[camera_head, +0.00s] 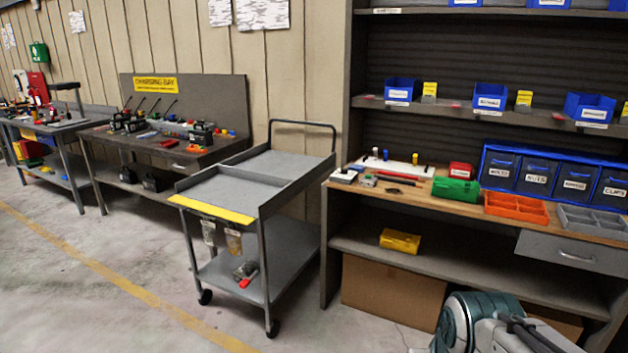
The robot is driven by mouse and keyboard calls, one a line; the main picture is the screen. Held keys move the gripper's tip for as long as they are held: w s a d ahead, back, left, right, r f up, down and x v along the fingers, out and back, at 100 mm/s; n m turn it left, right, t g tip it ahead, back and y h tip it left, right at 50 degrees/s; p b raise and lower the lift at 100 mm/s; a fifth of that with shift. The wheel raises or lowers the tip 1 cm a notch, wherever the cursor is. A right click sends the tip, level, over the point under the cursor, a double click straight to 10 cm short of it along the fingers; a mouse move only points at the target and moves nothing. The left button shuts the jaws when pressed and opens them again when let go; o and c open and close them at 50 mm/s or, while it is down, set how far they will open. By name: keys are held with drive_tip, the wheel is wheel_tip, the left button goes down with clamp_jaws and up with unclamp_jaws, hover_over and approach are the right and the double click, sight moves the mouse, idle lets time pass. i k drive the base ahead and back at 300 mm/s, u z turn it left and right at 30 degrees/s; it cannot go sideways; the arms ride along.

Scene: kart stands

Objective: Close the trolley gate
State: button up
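The grey two-tier trolley (281,165) stands on the floor in the middle, between the workbenches. Its top tray has low side walls, a raised divider across it and a push handle (303,123) at the far end. A yellow strip (212,208) runs along the near end of the top tray. It looks like the gate, and it appears to lie low, with no raised wall showing there; its exact angle is hard to tell. My gripper is out of view. Only a teal and white part of my arm shows at the bottom right, apart from the trolley.
A grey and red tool (246,272) lies on the trolley's lower shelf. The right workbench (353,193) with bins stands close to the trolley's right side. The charging bay bench (92,137) is behind left. Open floor (110,290) lies at front left.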

sight(246, 221)
drive_tip(key=i, duration=1.4)
drive_tip(key=u, duration=2.7)
drive_tip(key=i, duration=1.35)
drive_tip(key=z, duration=1.95)
